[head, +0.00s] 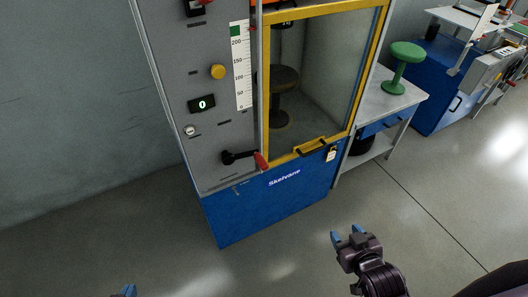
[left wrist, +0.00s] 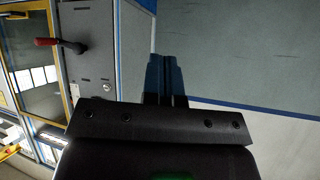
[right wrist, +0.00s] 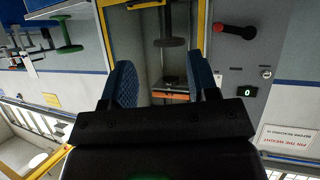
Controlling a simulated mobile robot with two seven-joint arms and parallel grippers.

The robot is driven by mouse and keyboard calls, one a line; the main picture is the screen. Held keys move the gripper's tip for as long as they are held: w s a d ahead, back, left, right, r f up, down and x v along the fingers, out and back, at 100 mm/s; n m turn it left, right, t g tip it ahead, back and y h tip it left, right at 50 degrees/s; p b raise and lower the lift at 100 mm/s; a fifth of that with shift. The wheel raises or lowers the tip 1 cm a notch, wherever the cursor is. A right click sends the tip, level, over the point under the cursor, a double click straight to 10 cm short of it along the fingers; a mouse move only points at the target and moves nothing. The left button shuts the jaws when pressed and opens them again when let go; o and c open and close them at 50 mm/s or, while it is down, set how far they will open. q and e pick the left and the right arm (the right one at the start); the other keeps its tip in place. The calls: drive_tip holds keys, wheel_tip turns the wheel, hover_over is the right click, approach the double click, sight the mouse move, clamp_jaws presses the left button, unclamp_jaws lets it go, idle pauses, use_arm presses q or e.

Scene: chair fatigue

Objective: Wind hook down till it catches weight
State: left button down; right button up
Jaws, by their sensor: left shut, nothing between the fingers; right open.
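The crank (head: 240,157), a black arm with a red handle, sits low on the test cabinet's grey front panel. It also shows in the left wrist view (left wrist: 62,44) and the right wrist view (right wrist: 234,33). The panel's display (head: 202,104) reads 0. Behind the glass door (head: 320,75), a dark round stool (head: 282,88) stands inside the cabinet. I cannot make out the hook or weight clearly. My left gripper (left wrist: 166,75) is shut and empty, apart from the crank. My right gripper (head: 349,238) is open and empty, in front of the cabinet, touching nothing.
A side table (head: 395,99) with a green stool (head: 404,63) stands right of the cabinet. A warning sign (right wrist: 288,138) shows in the right wrist view. The floor in front is clear.

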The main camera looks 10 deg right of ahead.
drive_tip(key=w+a+f+t+y+b, duration=0.1)
drive_tip(key=w+a+f+b, duration=0.15)
drive_tip(key=w, duration=0.25)
drive_tip(key=w+a+f+b, duration=0.1)
drive_tip(key=w+a+b, duration=0.1)
drive_tip(key=w+b, duration=0.15)
drive_tip(key=n+t+y+b, duration=0.3)
drive_tip(key=t+y+b, duration=0.1)
drive_tip(key=b, duration=0.3)
approach(266, 169)
drive_tip(key=shift+w, duration=0.75)
drive_tip(key=x, duration=0.4)
drive_tip(key=b+x, duration=0.1)
drive_tip(key=x, duration=0.3)
drive_tip(key=shift+a+r, duration=0.1)
drive_tip(key=shift+a, duration=0.2)
drive_tip(key=shift+b+x, duration=0.3)
drive_tip(key=shift+x, duration=0.6)
use_arm(q)
wheel_tip(266, 169, down, 14)
drive_tip(key=g, duration=0.1)
drive_tip(key=shift+s+d+m+g, duration=0.25)
drive_tip(key=shift+s+m+g, duration=0.05)
drive_tip(key=shift+m+g, duration=0.1)
use_arm(e)
drive_tip(key=shift+r, duration=0.1)
